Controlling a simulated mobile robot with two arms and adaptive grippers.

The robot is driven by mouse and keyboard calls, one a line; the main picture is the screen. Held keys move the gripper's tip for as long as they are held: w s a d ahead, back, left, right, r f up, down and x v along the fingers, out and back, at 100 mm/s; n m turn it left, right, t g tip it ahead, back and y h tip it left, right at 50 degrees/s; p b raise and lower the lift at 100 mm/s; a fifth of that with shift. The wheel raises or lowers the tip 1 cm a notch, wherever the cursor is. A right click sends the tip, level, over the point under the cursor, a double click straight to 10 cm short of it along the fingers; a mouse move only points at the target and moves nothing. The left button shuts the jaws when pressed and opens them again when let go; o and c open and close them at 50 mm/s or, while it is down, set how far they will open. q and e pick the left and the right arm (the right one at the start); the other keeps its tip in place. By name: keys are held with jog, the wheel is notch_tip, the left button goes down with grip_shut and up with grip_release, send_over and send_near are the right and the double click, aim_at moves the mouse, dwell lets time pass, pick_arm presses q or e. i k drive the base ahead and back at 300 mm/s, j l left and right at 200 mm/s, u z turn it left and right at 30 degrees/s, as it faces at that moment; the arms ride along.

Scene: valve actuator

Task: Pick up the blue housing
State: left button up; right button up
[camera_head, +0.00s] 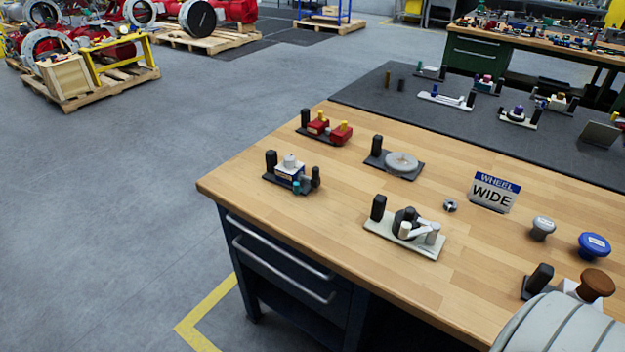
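Bare wood lies between the fixtures. Floor is open left of the bench.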

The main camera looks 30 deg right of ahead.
aim_at(276, 173)
jog(key=z, duration=0.95)
jog(key=i+j+z, duration=0.35)
jog(key=j+z, duration=0.15)
jog(key=i+j+z, duration=0.15)
jog(key=j+z, duration=0.15)
jog(key=j, duration=0.15)
jog(key=i+j+z, duration=0.1)
jog(key=j+z, duration=0.15)
jog(key=j, duration=0.15)
jog(key=j+z, duration=0.25)
jog(key=j, duration=0.45)
jog(key=i+j, duration=0.15)
jog(key=j, duration=0.15)
